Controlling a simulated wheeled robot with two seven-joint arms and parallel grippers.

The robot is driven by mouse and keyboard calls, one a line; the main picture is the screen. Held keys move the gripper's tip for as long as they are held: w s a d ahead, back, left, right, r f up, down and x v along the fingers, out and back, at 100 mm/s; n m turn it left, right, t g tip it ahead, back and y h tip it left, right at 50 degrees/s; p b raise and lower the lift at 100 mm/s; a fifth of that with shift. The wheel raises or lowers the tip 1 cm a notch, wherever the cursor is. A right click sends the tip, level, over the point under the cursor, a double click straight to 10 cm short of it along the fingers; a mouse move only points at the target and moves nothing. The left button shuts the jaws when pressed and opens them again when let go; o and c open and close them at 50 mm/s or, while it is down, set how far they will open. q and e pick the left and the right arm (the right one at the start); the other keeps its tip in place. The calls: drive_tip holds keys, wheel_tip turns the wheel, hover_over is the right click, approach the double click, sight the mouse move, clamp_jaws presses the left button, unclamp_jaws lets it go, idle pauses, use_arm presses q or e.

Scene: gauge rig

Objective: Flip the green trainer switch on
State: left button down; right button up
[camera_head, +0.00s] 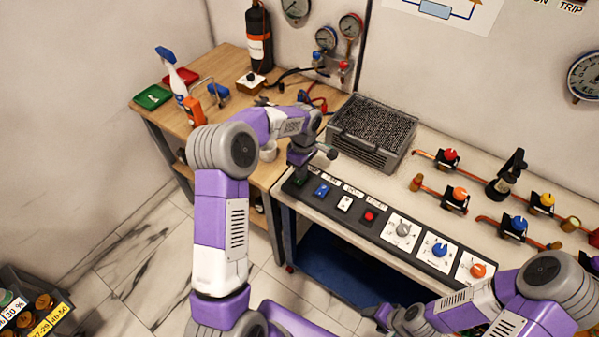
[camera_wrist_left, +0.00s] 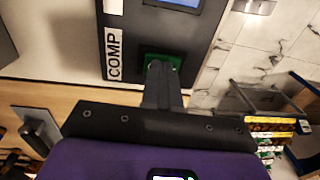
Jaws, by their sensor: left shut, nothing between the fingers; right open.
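The green trainer switch (camera_wrist_left: 176,62) sits on the dark control strip beside a white COMP label (camera_wrist_left: 114,55) in the left wrist view. My right gripper (camera_head: 384,317) is open, low at the bottom of the head view, away from the strip.
A blue switch (camera_head: 322,190), a white switch (camera_head: 345,203), a red button (camera_head: 370,216) and several knobs continue along the strip. A grey mesh-topped box (camera_head: 372,130) stands behind it. A wooden bench (camera_head: 225,62) with tools is at the left.

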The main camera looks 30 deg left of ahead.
sight(298, 181)
use_arm(q)
drive_tip(key=shift+s, duration=0.1)
drive_tip(key=shift+r+p, duration=0.4)
drive_tip(key=shift+r, duration=0.2)
drive_tip(key=r+p, duration=0.2)
drive_tip(key=r, duration=0.1)
drive_tip(key=shift+s, duration=0.2)
wheel_tip(298, 181, up, 10)
drive_tip(key=s+p, duration=0.1)
drive_tip(key=shift+s, duration=0.15)
drive_tip(key=shift+a+f, duration=0.1)
drive_tip(key=shift+f, duration=0.05)
